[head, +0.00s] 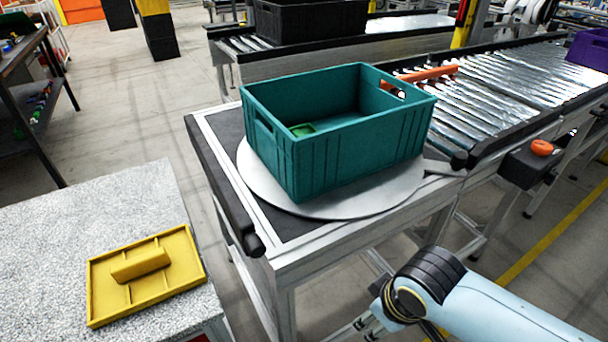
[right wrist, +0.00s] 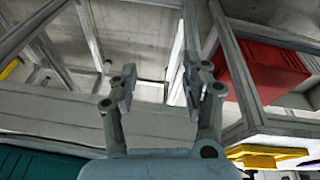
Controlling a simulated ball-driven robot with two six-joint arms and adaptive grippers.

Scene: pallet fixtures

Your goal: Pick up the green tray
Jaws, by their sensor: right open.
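A small part of a green object (head: 302,130), which looks like the green tray, shows inside the teal crate (head: 350,155) in the head view. It lies low near the crate's left end, and the near wall hides the rest of it. The crate sits on a round grey plate. My right gripper (head: 366,322) is low at the bottom of the head view, in front of the crate's table and apart from it. In the right wrist view its two fingers (right wrist: 160,90) are spread with nothing between them. My left gripper is not in view.
A yellow tray (head: 146,274) with a raised handle lies on the speckled table (head: 50,240) at the left. A roller conveyor (head: 490,95) runs off behind the crate. An orange object (head: 542,147) is on a dark box at the right.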

